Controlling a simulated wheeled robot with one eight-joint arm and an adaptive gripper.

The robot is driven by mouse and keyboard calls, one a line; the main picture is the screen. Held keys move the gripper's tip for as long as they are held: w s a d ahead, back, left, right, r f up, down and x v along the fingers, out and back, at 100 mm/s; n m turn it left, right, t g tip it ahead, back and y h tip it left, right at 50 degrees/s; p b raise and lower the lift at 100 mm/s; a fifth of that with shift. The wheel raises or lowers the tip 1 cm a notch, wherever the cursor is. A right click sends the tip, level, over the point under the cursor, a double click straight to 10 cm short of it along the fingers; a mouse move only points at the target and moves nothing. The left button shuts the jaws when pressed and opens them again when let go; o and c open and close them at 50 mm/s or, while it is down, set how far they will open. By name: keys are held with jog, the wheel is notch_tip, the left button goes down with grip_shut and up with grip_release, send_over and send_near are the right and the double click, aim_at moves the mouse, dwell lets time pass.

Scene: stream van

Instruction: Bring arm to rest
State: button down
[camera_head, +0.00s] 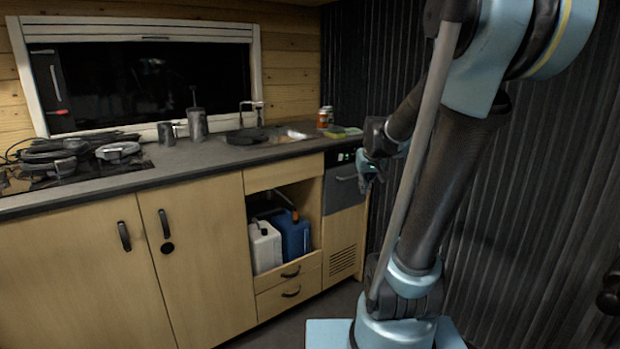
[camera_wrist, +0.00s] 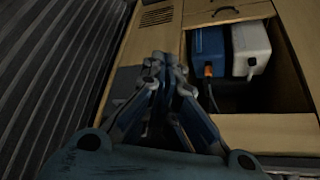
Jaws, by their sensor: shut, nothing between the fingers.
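My arm rises at the right of the head view, with its forearm bent down and to the left. My gripper (camera_head: 366,182) hangs in front of the right end of the counter, near the grey panel (camera_head: 343,184) of the cabinet. It also shows in the wrist view (camera_wrist: 172,62), where its fingers are together with nothing between them. In the head view its fingertips are small and dark. No contact with the cabinet can be made out.
The counter (camera_head: 215,153) carries a hob (camera_head: 65,165), metal cups (camera_head: 197,124), a sink (camera_head: 285,134) and a can (camera_head: 325,117). White (camera_head: 265,245) and blue (camera_head: 293,236) canisters stand in an open cabinet bay. A dark ribbed wall (camera_head: 540,200) is close behind my arm.

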jog(key=s+f+g, duration=0.2)
jog(key=s+f, duration=0.3)
jog(key=s, duration=0.8)
jog(key=s+f+g, duration=0.1)
jog(key=s+f, duration=0.3)
jog(key=s, duration=0.9)
jog(key=shift+s+d+f+m+g, duration=0.15)
jog(key=shift+s+f+m+g, duration=0.2)
jog(key=shift+f+m+g, duration=0.05)
jog(key=shift+w, duration=0.1)
jog(key=shift+w+f, duration=0.2)
jog(key=shift+w, duration=0.15)
jog(key=c, duration=2.4)
grip_release()
